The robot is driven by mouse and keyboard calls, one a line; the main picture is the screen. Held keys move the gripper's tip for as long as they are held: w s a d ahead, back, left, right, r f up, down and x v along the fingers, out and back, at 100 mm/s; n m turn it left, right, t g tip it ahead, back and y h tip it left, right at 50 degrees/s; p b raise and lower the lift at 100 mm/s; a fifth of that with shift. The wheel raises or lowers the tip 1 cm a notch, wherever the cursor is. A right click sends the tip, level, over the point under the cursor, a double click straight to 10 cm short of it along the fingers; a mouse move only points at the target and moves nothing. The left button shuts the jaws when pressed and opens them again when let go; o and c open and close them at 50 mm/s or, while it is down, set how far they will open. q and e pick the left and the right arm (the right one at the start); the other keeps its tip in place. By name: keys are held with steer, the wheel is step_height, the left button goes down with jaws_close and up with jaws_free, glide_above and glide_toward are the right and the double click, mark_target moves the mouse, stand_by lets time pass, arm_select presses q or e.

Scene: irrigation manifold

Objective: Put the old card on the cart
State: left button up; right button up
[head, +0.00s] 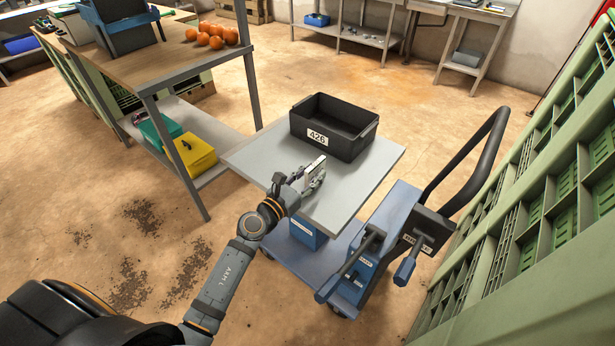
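The cart has a flat grey top (368,180) and a blue lower deck, and it stands in the middle of the view. My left gripper (312,180) is over the near left part of the cart top. It is shut on the old card (314,167), a small pale plate that stands up between its fingers. The fingers hide part of the card. I cannot tell whether the card's lower edge touches the cart top. My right gripper is not in view.
A black bin (338,126) labelled 426 stands on the far part of the cart top. The cart's black handle (470,160) rises at the right, near green crates (560,190). A workbench (175,62) stands at the left. The cart top's near right part is clear.

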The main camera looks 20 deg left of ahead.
arm_select(q)
steer(key=shift+s+a, duration=0.1)
steer(key=shift+s, duration=0.15)
steer(key=v, duration=0.4)
steer(key=shift+f+b, duration=0.15)
steer(key=shift+b, duration=0.2)
steer(key=b+v, duration=0.3)
steer(key=v, duration=0.4)
steer(key=shift+s+r+b, duration=0.25)
steer(key=shift+r+b, duration=0.1)
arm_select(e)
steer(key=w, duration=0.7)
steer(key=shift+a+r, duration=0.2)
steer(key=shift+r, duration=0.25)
